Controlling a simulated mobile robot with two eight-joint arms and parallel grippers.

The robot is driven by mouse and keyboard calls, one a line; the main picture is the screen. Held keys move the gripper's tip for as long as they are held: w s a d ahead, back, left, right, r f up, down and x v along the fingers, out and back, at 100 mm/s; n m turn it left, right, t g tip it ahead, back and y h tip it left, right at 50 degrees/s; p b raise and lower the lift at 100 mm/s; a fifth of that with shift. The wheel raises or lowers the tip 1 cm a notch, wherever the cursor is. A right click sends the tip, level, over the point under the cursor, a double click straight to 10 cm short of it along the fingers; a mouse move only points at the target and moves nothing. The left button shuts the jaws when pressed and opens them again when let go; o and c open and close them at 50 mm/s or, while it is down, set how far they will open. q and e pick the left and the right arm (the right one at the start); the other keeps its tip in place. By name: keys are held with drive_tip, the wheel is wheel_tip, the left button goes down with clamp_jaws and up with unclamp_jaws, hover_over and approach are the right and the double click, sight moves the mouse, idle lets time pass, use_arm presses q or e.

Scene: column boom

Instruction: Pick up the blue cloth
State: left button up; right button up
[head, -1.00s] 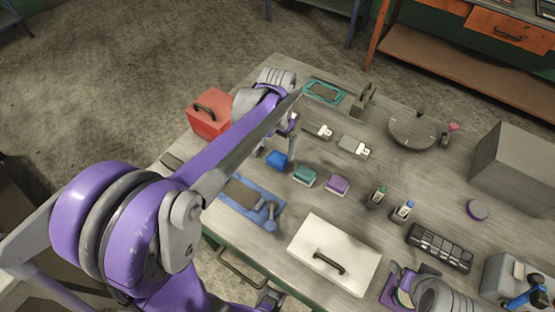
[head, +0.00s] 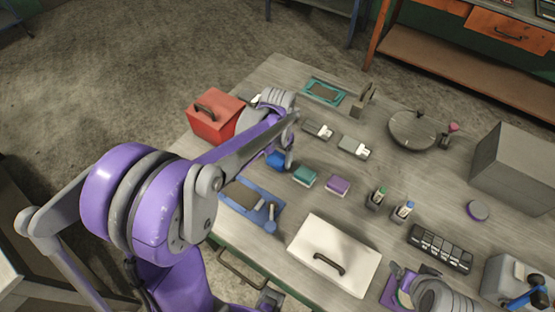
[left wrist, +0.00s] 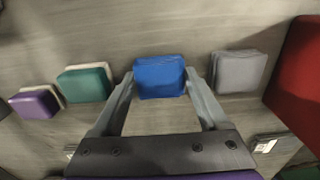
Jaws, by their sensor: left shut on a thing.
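The blue cloth (head: 275,160) is a small folded block near the left edge of the workbench, partly hidden behind my left arm in the head view. In the left wrist view the blue cloth (left wrist: 159,78) sits between the two fingertips of my left gripper (left wrist: 159,84), one finger against each side. The left gripper is shut on it. Whether the cloth is clear of the bench I cannot tell. What looks like my right wrist (head: 446,296) shows at the bottom right in the head view; its fingers cannot be made out.
A teal cloth (head: 305,175) and a purple cloth (head: 337,186) lie to the right in a row. A grey cloth (left wrist: 240,70) lies close on the other side, beside the red box (head: 215,116). A blue tray (head: 236,203) and a white lidded box (head: 335,250) are nearer the front.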

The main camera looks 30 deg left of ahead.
sight(277, 158)
use_arm(q)
drive_tip(key=c, duration=0.3)
wheel_tip(277, 158, up, 10)
drive_tip(key=shift+r+p, duration=0.1)
drive_tip(key=shift+p, duration=0.2)
drive_tip(key=shift+c, duration=0.2)
